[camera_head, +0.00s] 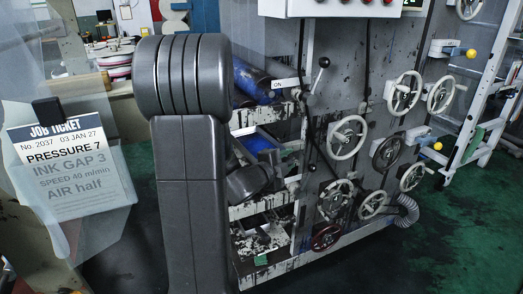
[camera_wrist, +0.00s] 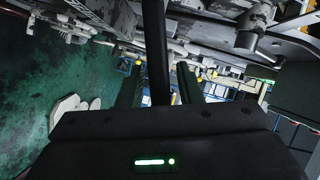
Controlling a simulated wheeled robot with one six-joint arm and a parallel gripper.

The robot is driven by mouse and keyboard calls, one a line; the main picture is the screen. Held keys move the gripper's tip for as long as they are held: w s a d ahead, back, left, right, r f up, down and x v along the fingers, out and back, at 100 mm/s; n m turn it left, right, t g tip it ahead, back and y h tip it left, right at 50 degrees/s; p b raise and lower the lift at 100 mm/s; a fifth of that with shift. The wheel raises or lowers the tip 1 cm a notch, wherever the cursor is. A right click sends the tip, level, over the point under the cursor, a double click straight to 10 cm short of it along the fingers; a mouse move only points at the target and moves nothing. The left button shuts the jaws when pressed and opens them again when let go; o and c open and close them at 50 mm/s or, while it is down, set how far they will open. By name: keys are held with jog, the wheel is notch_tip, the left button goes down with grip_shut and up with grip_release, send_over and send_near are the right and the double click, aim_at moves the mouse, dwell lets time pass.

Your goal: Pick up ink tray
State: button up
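In the head view, a pale, ink-splashed tray-like part (camera_head: 248,243) sits low in the machine's open left bay; I cannot tell for sure whether it is the ink tray. My arm hides part of the bay. In the wrist view, the two dark fingers of my gripper (camera_wrist: 160,84) stand apart. A thick black bar (camera_wrist: 156,45) runs down the picture between them, with gaps on both sides, and I see no finger touching it.
The machine's grey side panel (camera_head: 345,90) carries several handwheels (camera_head: 349,137) and a black-knobbed lever (camera_head: 324,63). Blue rollers (camera_head: 252,80) lie above the bay. A job ticket (camera_head: 65,165) hangs at left. The green floor (camera_head: 455,225) is clear at right, before a ladder (camera_head: 483,110).

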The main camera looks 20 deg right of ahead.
grip_shut()
dwell(1.2)
